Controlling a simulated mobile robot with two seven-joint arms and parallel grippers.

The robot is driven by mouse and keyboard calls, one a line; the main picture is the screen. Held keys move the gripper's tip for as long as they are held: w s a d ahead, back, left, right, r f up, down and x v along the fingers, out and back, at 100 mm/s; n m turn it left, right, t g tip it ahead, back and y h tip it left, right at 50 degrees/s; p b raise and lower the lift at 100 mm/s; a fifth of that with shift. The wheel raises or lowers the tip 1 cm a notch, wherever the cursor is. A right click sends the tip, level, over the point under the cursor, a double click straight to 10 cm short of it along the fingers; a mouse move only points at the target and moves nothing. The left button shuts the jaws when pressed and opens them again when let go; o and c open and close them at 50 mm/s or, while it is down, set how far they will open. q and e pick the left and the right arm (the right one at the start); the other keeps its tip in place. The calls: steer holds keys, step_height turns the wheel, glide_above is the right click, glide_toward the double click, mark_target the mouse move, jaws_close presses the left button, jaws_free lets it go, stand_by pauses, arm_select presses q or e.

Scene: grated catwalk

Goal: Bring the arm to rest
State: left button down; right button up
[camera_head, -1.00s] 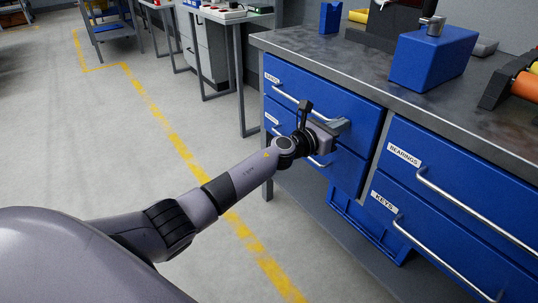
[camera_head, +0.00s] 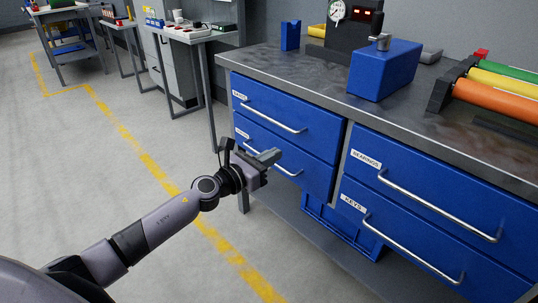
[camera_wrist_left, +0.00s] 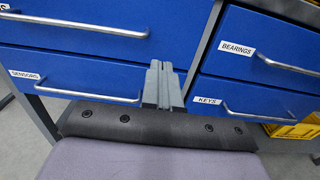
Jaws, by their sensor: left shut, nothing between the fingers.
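My left arm reaches in from the lower left of the head view. Its gripper (camera_head: 268,157) is shut and empty, in front of the left-hand blue drawers of the workbench. In the left wrist view the closed fingers (camera_wrist_left: 162,84) point at the gap between the two drawer columns, near the sensors drawer (camera_wrist_left: 75,75). I cannot tell how far the fingertips are from the drawer fronts. My right gripper is not in view.
The workbench top (camera_head: 300,72) holds a blue box (camera_head: 384,70), a dark device with a gauge, and coloured rollers (camera_head: 495,95). Drawers labelled bearings (camera_head: 425,180) and keys (camera_head: 400,232) are closed. A blue crate (camera_head: 340,228) sits below. Open floor with a yellow line lies left.

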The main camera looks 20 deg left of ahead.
arm_select(q)
steer(key=shift+s+a, duration=0.1)
steer(key=shift+s, duration=0.25)
steer(key=s+d+f+m+g+y, duration=0.1)
steer(key=s+d+f+m+g, duration=0.1)
steer(key=s+f+m, duration=0.65)
steer(key=s+d+f+m+g+y, duration=0.2)
steer(key=s+f+m, duration=0.2)
steer(key=s+m, duration=0.85)
steer(key=s+d+f+m+g+y, duration=0.1)
steer(key=s+d+f+m+g, duration=0.1)
steer(key=s+f+m, duration=0.65)
step_height(320, 180, up, 18)
steer(key=s+a+m+p, duration=0.1)
steer(key=m+p, duration=0.3)
steer(key=p, duration=1.5)
steer(key=shift+s+a+r+y, duration=0.2)
steer(key=shift+s+y, duration=0.1)
steer(key=shift+y, duration=0.1)
steer(key=shift+f, duration=0.1)
